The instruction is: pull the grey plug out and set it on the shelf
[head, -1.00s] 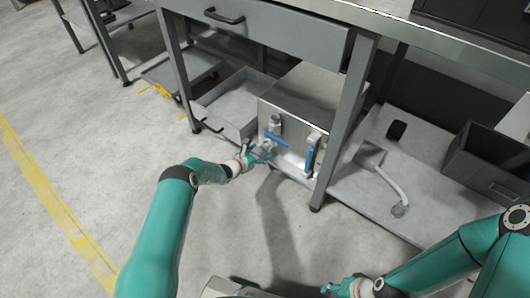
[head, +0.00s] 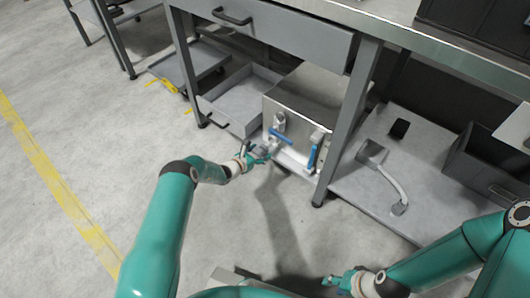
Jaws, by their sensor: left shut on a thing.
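The steel box (head: 306,92) under the bench has two blue-handled valves on its front, a left valve (head: 280,122) and a right valve (head: 314,150). My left gripper (head: 262,151) is at the front of the box, just below and left of the left valve. It is shut on a small grey piece, which looks like the grey plug (head: 274,147). The fingers partly hide it, and I cannot tell whether it still touches the fitting. The low grey shelf (head: 345,205) lies to the right of the box. My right gripper (head: 332,282) is low in front, away from the box; its opening is unclear.
A brush-like tool (head: 390,185) and a small black object (head: 399,128) lie on the shelf. A dark bin (head: 480,165) stands at its right end. A bench leg (head: 345,125) rises between box and shelf. An open grey tray (head: 235,98) is left of the box.

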